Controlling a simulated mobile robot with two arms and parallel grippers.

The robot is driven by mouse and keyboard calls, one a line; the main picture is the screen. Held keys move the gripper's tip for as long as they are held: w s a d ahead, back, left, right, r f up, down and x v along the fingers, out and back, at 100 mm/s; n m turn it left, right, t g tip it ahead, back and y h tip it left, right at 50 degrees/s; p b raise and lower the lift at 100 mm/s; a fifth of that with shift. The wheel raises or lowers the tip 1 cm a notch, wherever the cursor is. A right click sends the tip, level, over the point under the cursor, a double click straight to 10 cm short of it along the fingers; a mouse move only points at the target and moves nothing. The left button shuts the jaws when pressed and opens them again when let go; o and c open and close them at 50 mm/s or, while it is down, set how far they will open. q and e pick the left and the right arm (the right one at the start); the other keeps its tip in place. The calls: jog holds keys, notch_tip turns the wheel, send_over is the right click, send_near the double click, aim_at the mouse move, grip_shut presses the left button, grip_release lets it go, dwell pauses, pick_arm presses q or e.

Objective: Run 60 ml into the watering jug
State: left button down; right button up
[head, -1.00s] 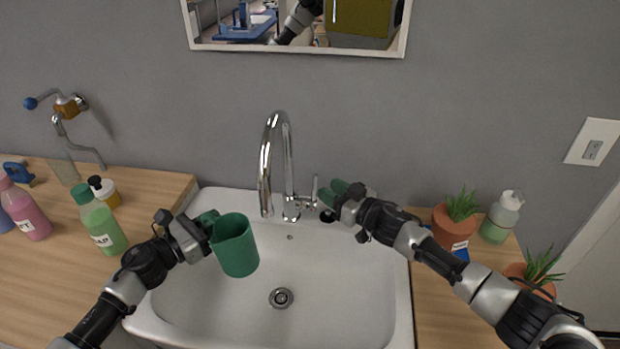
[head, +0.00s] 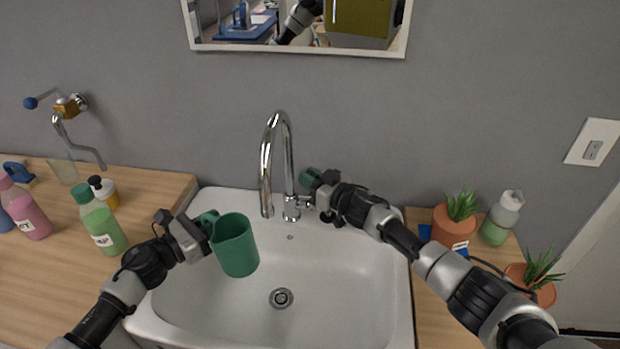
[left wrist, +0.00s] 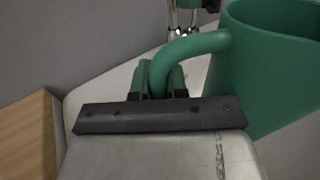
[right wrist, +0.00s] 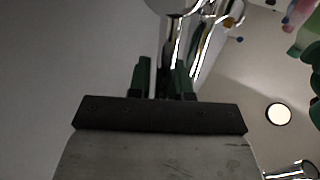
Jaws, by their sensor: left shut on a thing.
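The green watering jug (head: 237,252) is upright above the left part of the sink basin, its mouth a little left of and nearer than the spout end. My left gripper (head: 207,226) is shut on its handle (left wrist: 190,45). The level inside the jug cannot be seen. The tall chrome tap (head: 282,150) stands at the back of the sink, with no water visible from its spout. My right gripper (head: 311,181) is beside the tap's lever, which is mostly hidden behind it. In the right wrist view its green fingers (right wrist: 163,78) are apart, with nothing clearly between them.
The white sink (head: 340,270) has clear space around its drain. Potted plants (head: 455,223) and a soap bottle (head: 502,218) stand on the right counter.

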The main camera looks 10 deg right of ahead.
grip_shut()
jog(key=shift+s+a+n+y, duration=0.2)
jog(key=shift+s+n+y, duration=0.2)
jog(key=shift+s+n, duration=0.1)
jog(key=shift+s+a+n+t+y, duration=0.25)
jog(key=shift+s+n+t, duration=0.4)
jog(key=shift+n, duration=0.35)
jog(key=shift+o, duration=2.1)
grip_release()
jog(key=shift+d, duration=0.1)
jog(key=v, duration=1.2)
